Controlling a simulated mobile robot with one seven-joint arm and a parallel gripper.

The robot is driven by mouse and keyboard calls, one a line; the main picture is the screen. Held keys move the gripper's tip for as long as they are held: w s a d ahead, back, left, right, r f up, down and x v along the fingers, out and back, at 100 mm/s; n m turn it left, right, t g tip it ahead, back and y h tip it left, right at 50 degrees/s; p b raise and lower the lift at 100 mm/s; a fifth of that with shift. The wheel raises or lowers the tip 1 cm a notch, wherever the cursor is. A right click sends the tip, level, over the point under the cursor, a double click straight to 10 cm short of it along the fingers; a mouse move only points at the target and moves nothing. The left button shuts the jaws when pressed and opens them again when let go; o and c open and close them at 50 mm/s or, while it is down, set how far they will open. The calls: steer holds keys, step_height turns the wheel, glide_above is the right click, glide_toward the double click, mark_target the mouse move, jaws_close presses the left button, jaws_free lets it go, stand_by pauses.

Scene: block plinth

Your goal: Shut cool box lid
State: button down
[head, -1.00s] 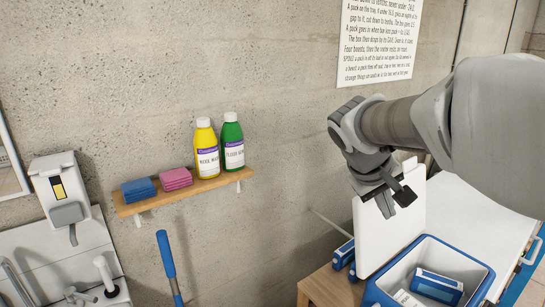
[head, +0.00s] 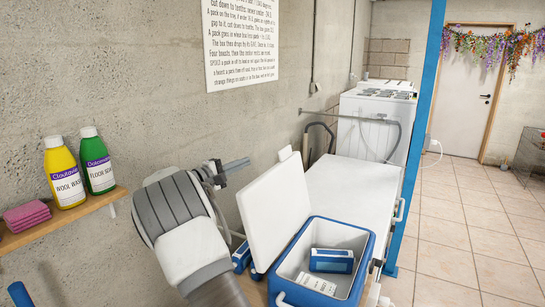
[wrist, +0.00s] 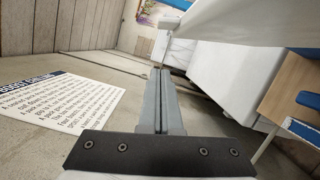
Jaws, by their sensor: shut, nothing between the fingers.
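The cool box (head: 363,268) is blue outside and white inside, at the bottom centre of the head view. Its white lid (head: 275,212) stands open, upright and leaning back on the box's left side. A blue and white pack (head: 331,261) and a white pack (head: 316,284) lie inside. My gripper (head: 240,163) is shut and empty, level with the lid's upper part and to its left, on the wall side. In the wrist view the shut fingers (wrist: 160,88) point ahead; a pale panel, probably the lid (wrist: 250,27), fills the upper right. I cannot tell whether they touch.
A concrete wall with a printed notice (head: 240,45) runs close behind my gripper. A shelf (head: 60,222) with bottles stands at left. Blue and white packs (head: 241,257) lie beside the box.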

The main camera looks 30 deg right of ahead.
steer(key=d+r+p, duration=0.1)
steer(key=d+p, duration=0.1)
steer(key=d, duration=0.9)
steer(key=shift+d+r+p, duration=0.15)
steer(key=shift+p, duration=0.2)
